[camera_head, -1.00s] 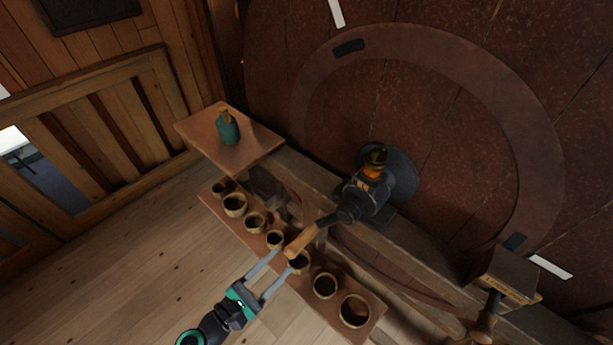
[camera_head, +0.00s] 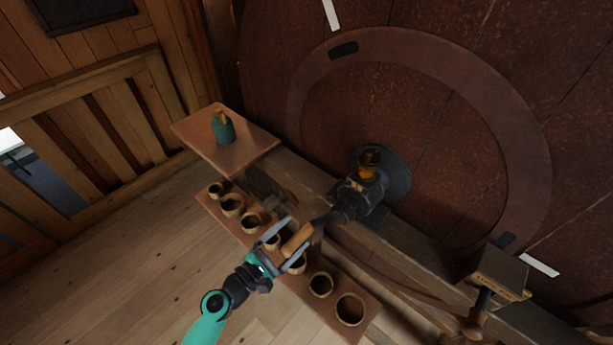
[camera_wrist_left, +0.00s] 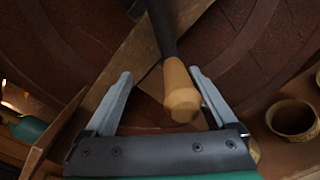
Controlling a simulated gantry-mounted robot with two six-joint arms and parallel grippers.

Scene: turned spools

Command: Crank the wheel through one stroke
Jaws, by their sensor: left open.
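The big red-brown wheel (camera_head: 440,110) fills the back right of the head view, with a paler ring on its face. A dark crank arm (camera_head: 331,217) comes from the hub and ends in a light wooden handle (camera_head: 297,241). My left gripper (camera_head: 300,232) is open, with its fingers on either side of the handle. In the left wrist view the handle (camera_wrist_left: 181,92) lies between the fingers, closer to the right finger, and the jaws are not closed on it. My right gripper is not in view.
A shelf (camera_head: 207,206) below holds a row of several round wooden cups, close under the gripper. A teal bottle (camera_head: 223,129) stands on an upper ledge (camera_head: 256,144) at the left. A wooden beam (camera_head: 402,250) runs along the wheel's front. The plank floor at lower left is clear.

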